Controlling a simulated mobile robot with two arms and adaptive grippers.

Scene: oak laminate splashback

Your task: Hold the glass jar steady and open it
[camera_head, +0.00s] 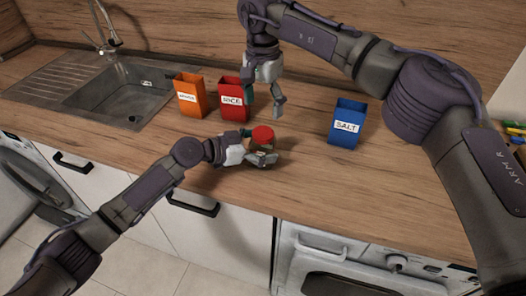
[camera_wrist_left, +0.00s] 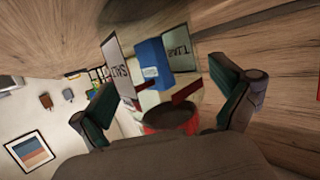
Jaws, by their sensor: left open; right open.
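The glass jar (camera_head: 262,146) stands on the wooden worktop, with a red lid (camera_head: 263,134) on top. My left gripper (camera_head: 257,147) is low over the worktop at the jar, its fingers open around it; its near finger hides part of the glass. In the left wrist view the two dark green finger pads of my left gripper (camera_wrist_left: 168,85) are spread wide, and a red round part (camera_wrist_left: 172,119) shows between them. I cannot tell whether the pads touch the jar. My right gripper (camera_head: 264,108) is open and empty, pointing down above and behind the lid.
An orange box (camera_head: 187,99) and a red RICE box (camera_head: 231,104) stand behind left of the jar. A blue SALT box (camera_head: 346,128) stands to the right. A sink (camera_head: 130,98) is at the back left. The worktop's front edge is close to the jar.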

